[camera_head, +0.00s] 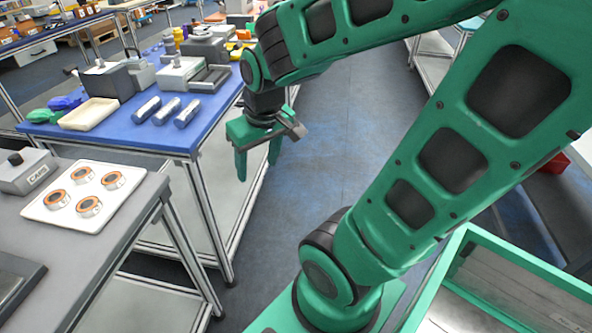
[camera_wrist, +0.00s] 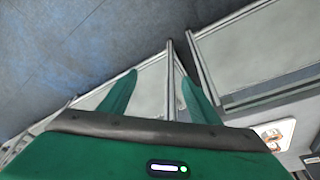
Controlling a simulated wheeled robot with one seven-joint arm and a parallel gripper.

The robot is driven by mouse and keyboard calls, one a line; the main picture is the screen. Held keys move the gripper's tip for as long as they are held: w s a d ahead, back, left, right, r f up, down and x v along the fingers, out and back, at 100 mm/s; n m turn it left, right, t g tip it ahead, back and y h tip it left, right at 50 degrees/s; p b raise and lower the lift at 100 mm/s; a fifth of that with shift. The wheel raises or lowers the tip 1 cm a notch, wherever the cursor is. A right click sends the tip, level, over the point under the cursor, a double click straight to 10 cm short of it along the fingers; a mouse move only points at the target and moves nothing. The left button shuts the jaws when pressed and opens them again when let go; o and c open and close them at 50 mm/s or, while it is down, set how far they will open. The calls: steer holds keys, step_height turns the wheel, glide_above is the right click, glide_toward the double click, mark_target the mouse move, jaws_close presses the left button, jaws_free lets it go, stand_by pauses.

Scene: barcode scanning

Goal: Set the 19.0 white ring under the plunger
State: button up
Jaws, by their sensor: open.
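Several orange-and-white rings, one of them at the front (camera_head: 89,206), lie on a white tray (camera_head: 72,216) on the grey table at the left. Their markings are too small to read, so I cannot tell which is 19.0. The tray also shows small at the lower right of the wrist view (camera_wrist: 290,124). I cannot identify the plunger for sure; a grey block with a black knob (camera_head: 28,176) stands beside the tray. My gripper (camera_head: 258,166) is open and empty, pointing down above the floor, to the right of the tables and apart from the rings. Its fingers (camera_wrist: 160,75) are spread in the wrist view.
The grey table (camera_head: 125,238) also bears a dark flat plate (camera_head: 15,283) at its front. A blue table (camera_head: 185,136) behind holds metal cylinders (camera_head: 166,110), a cream tray (camera_head: 88,114) and grey fixtures (camera_head: 105,80). The floor aisle (camera_head: 340,130) is clear.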

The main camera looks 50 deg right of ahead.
steer(key=s+d+r+m+g, duration=0.1)
steer(key=s+d+m+g, duration=0.2)
steer(key=s, duration=0.9)
steer(key=shift+d+r+m+y, duration=0.2)
steer(key=shift+d+m+y, duration=0.2)
steer(key=shift+d+m, duration=0.55)
steer(key=shift+s, duration=0.15)
steer(key=shift+w+f, duration=0.25)
steer(key=shift+w, duration=0.35)
